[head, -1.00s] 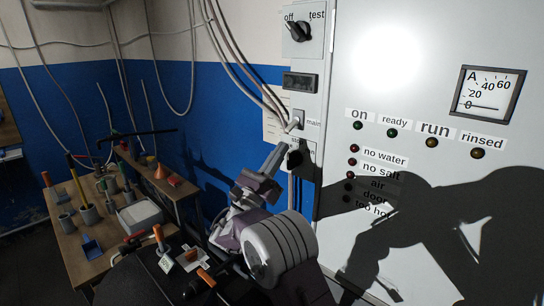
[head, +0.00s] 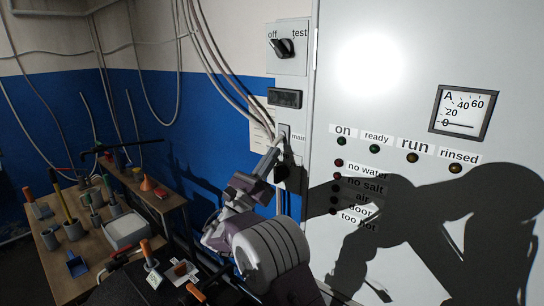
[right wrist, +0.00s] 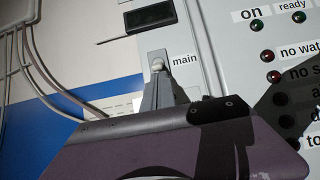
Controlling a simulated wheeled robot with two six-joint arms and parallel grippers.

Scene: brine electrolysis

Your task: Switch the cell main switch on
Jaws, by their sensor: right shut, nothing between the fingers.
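The main switch (head: 285,131) is on a narrow grey panel, with a label reading "main" to its right. In the right wrist view its grey plate (right wrist: 151,57) carries a small pale rounded lever end (right wrist: 158,65). My right gripper (head: 274,156) is shut and empty, its fingertips just below the lever end. In the right wrist view the fingers (right wrist: 158,88) hide the lower part of the switch. I cannot tell whether they touch the lever, or which way it is set. My left gripper is not in view.
A black rotary knob (head: 283,47) marked off and test sits above, over a dark display (head: 284,98). Another dark knob (head: 281,173) is partly hidden below. The white cabinet (head: 400,110) has unlit-looking lamps and a meter (head: 463,112). Cables run beside the switch. A cluttered bench (head: 92,262) stands left.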

